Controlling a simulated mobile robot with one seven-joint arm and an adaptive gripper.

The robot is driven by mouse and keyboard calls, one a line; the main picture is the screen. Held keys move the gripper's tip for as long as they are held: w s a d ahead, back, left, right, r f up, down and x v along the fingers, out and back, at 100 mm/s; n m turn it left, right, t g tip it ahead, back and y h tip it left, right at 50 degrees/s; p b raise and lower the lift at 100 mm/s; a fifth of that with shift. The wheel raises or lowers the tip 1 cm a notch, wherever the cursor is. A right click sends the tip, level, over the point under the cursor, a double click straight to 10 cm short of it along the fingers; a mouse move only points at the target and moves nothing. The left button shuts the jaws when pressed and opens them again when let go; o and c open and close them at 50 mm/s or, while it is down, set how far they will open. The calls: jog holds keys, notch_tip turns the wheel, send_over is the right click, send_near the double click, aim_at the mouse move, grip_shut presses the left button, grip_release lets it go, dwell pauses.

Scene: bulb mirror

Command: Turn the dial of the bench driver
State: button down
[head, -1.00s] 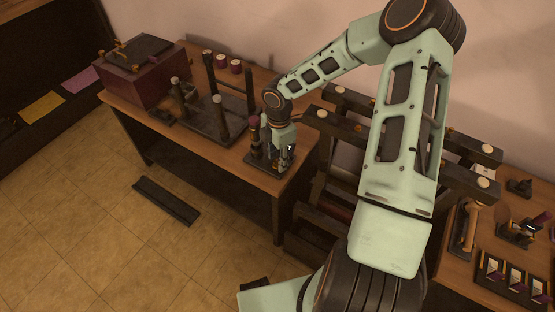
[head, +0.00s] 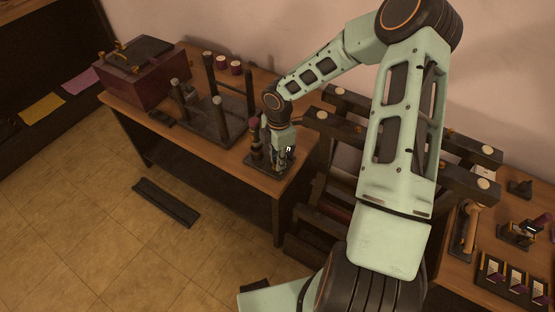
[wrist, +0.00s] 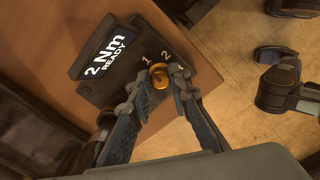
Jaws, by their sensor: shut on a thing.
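The bench driver (wrist: 122,60) is a dark block on the wooden table. Its tilted display reads "2 Nm READY". Its dial (wrist: 159,76) is a small brass knob with the marks 1 and 2 beside it and a further mark partly hidden by a finger. My gripper (wrist: 160,82) is shut on the dial, with one finger on each side of it. In the head view my gripper (head: 281,168) points down at the table's near right end, over the driver's base (head: 256,164), and mostly hides the dial.
A dark post with a purple top (head: 254,124) stands close beside my gripper. A dark stand with upright posts (head: 205,128) and a maroon box (head: 133,82) are farther left. A dark rack (head: 400,160) stands to the right. The table edge is close by.

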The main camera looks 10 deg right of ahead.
jog(key=m+b, duration=0.1)
jog(key=m, duration=0.4)
jog(key=shift+m, duration=0.3)
jog(key=m+b, duration=0.1)
jog(key=m, duration=0.4)
jog(key=shift+a, duration=0.1)
jog(key=shift+m, duration=0.3)
jog(key=c, duration=1.8)
grip_release()
jog(key=shift+s, duration=0.1)
